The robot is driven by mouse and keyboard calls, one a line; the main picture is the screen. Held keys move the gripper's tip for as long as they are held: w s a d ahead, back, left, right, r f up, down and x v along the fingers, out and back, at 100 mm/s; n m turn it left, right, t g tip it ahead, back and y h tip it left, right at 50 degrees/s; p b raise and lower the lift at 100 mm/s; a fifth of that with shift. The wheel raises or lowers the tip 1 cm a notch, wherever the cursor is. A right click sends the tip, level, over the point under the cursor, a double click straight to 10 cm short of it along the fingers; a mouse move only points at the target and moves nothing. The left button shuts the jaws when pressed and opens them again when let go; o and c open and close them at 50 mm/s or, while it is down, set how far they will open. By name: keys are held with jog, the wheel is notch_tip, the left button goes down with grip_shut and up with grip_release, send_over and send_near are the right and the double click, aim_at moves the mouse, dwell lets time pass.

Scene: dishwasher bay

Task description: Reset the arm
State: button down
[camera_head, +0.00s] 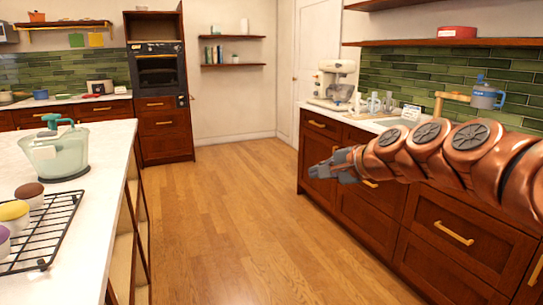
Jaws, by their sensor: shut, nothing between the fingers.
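My arm (440,150) is copper-coloured and reaches in from the right edge of the head view. It stretches leftward in front of the right-hand counter. My gripper (318,174) is at its left end, dark grey, and points left over the open floor. It is shut and holds nothing. It is apart from the drawer fronts (380,215) behind it, as far as this view shows.
A white island (105,150) on the left carries a pale green lidded pot (54,150) and a black wire rack (50,235) with muffin-like items. The wooden floor (240,220) between is clear.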

jog(key=s+f+n+g+h+p, duration=0.2)
jog(key=s+n+g+p, duration=0.3)
jog(key=s, duration=0.8)
jog(key=s+f+n+g+h+p, duration=0.3)
jog(key=s+p, duration=0.4)
jog(key=s, duration=0.6)
jog(key=s+d+n+g+h+p, duration=0.1)
jog(key=s+d+g+p, duration=0.1)
jog(key=s, duration=0.6)
jog(key=s+d+n+g+h+p, duration=0.1)
jog(key=s+d+n+p, duration=0.1)
jog(key=s+d, duration=0.3)
jog(key=s+p, duration=0.1)
jog(key=s, duration=0.2)
jog(key=shift+g+h+p, duration=0.3)
jog(key=shift+g, duration=0.1)
